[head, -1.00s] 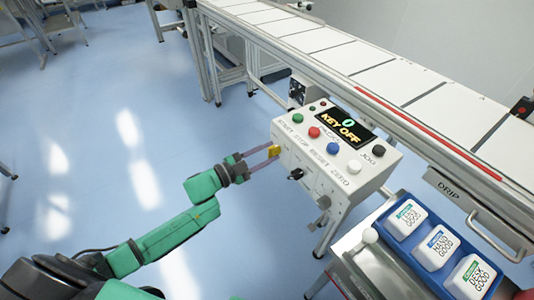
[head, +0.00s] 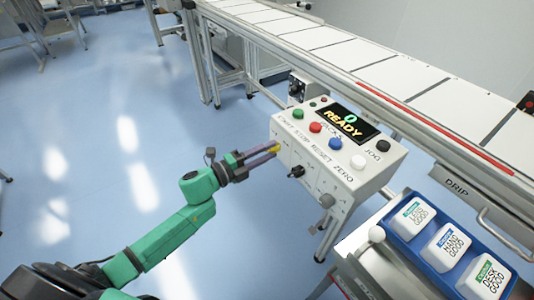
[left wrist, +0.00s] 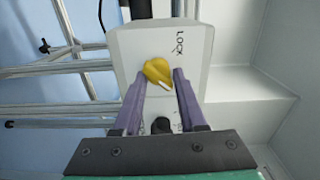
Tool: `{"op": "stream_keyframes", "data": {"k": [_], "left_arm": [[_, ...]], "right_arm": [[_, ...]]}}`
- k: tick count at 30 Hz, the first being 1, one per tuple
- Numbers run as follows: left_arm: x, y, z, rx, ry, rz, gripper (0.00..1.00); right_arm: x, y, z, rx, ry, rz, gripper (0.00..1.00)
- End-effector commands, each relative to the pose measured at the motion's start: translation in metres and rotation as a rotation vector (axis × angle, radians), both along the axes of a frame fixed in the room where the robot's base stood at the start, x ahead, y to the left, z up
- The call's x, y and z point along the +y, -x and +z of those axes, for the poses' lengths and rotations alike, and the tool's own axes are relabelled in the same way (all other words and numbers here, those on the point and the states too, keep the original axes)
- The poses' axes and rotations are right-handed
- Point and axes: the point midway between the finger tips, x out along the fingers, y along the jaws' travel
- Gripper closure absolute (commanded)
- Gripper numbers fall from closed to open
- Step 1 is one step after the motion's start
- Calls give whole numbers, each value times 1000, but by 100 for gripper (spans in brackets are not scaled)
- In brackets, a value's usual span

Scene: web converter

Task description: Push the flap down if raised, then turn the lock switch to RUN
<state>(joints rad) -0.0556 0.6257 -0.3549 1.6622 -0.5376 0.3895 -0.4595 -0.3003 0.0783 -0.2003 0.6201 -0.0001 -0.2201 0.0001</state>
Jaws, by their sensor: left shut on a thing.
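The yellow lock switch (head: 275,148) is on the left face of the white control box (head: 300,163). In the left wrist view the yellow knob (left wrist: 158,72) sits tilted beside the word LOCK, between two purple fingers. My left gripper (head: 271,151) is shut on this knob. The box's display (head: 345,123) reads 0 and READY. I cannot make out a raised flap in these views. The RUN mark is not readable. My right gripper is not in view.
Several coloured buttons line the box top, and a black knob (head: 296,171) is on its front. A conveyor (head: 410,80) runs behind. A blue tray (head: 398,237) with labelled white blocks stands at lower right. The floor at left is clear.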

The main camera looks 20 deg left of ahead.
Motion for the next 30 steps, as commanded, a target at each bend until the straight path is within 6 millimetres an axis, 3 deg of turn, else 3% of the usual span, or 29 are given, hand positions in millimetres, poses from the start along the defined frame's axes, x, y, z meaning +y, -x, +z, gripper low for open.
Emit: {"op": "stream_keyframes", "data": {"k": [9, 19, 20, 21, 30], "left_arm": [[0, 1, -4, -28, -45, -1, 100], [0, 1, -4, -29, -46, -1, 100], [0, 1, -4, -29, -46, -1, 47], [0, 1, -4, -29, -46, -1, 32], [0, 1, -2, -32, -43, 0, 30]], "right_arm": [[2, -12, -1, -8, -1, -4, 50], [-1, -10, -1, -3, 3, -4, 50], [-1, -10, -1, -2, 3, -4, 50], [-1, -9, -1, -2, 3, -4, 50], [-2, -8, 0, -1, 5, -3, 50]]}}
